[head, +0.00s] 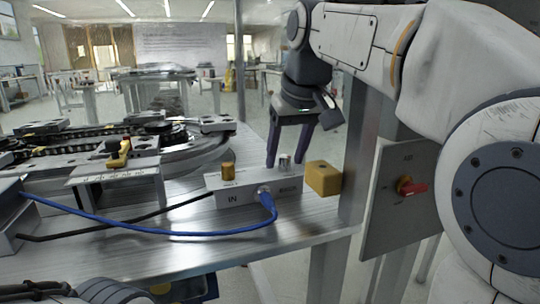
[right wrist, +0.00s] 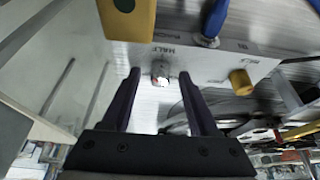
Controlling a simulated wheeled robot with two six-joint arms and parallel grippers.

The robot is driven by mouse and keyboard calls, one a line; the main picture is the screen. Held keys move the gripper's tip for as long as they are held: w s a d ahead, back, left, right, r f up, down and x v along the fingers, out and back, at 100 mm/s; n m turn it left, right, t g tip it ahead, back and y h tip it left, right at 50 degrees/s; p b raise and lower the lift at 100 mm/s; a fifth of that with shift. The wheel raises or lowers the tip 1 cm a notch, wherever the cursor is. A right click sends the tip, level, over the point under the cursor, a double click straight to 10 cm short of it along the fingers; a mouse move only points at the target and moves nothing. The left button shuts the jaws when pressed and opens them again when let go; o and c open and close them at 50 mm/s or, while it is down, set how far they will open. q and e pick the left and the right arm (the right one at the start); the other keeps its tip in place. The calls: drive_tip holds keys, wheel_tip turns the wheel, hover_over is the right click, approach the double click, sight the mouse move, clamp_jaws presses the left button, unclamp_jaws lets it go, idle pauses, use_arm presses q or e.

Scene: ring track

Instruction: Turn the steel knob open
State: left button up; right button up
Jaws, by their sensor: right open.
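The steel knob (head: 285,161) is a small upright cylinder on top of the grey valve box (head: 235,199), near its right end. My right gripper (head: 284,165) points down over it, open, with one dark finger to each side. In the right wrist view the steel knob (right wrist: 160,72) shows between the two fingertips (right wrist: 159,73), with a gap on both sides. I cannot tell how far down the fingers reach beside it. A brass knob (head: 228,172) stands on the same box further left. My left gripper is out of view.
A yellow block (head: 323,178) sits right of the box. A blue cable (head: 150,232) plugs into its front and a black cable runs left. Track pieces (head: 117,153) lie left; the front bench surface is mostly clear.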

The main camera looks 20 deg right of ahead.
clamp_jaws()
